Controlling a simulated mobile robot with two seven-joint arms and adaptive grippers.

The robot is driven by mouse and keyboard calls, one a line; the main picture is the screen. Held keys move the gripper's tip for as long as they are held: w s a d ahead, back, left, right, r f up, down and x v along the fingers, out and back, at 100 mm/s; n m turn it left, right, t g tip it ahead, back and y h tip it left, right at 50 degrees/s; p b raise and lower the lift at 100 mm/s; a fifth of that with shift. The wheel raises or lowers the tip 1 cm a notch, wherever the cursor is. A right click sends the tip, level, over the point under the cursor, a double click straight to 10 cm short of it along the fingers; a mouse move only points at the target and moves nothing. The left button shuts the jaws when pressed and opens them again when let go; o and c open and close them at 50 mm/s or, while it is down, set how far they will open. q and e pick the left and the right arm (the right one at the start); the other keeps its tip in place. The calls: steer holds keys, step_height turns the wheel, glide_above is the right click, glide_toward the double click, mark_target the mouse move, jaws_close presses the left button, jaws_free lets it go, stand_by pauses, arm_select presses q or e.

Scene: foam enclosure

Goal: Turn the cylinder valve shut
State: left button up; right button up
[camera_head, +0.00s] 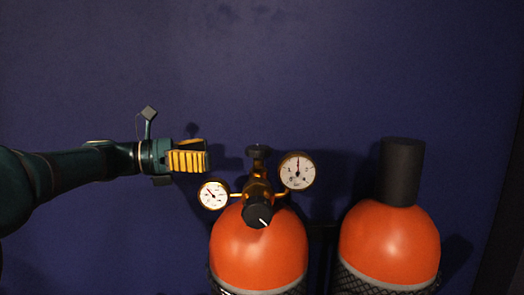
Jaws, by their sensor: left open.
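The left orange gas cylinder (258,252) stands upright and carries a brass regulator (258,188) with two round gauges. A black valve knob (258,152) sits at the top of the brass fitting. A larger black knob (258,215) with a white mark faces me lower on the regulator. My left gripper (207,157) reaches in from the left, with yellow ribbed finger pads. It is open and empty, left of the top knob and above the left gauge, apparently apart from both. My right gripper is not in view.
The left gauge (213,195) and right gauge (297,171) stick out on both sides of the regulator. A second orange cylinder (390,245) with a black cap (402,172) stands at right. A dark blue wall (300,70) lies behind; the space above the cylinders is clear.

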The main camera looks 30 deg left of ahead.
mark_target(257, 147)
arm_select(q)
steer(key=x, duration=1.1)
